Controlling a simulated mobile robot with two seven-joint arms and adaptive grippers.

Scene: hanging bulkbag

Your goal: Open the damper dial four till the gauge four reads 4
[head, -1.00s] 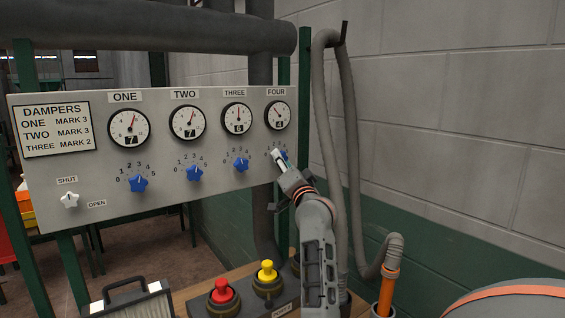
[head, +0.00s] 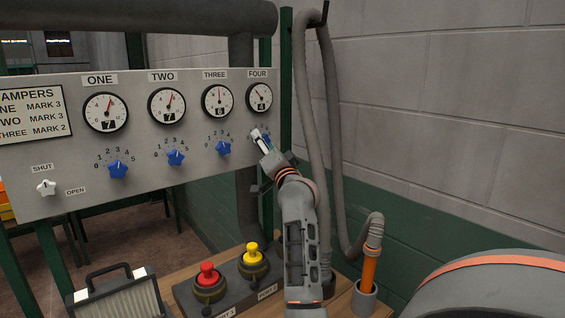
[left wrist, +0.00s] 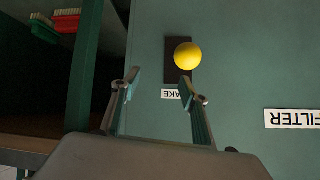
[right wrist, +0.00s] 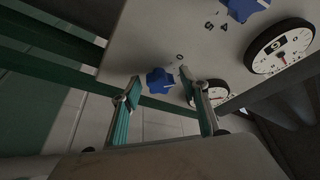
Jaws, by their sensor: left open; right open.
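Damper dial four, a blue star-shaped knob (right wrist: 160,80), shows in the right wrist view between the fingertips of my right gripper (right wrist: 159,77). The jaws are open around it, and I cannot tell if either finger touches it. In the head view my right gripper (head: 259,137) covers most of this dial at the panel's right end. Gauge four (head: 259,97) is a round white dial above it; its needle points up and left, and its small window seems to show 4. My left gripper (left wrist: 156,85) is open and empty before a teal panel.
The grey damper panel (head: 140,200) carries gauges and blue dials one to three left of dial four. Grey hoses (head: 305,130) hang right. A yellow knob (left wrist: 187,56) faces my left gripper.

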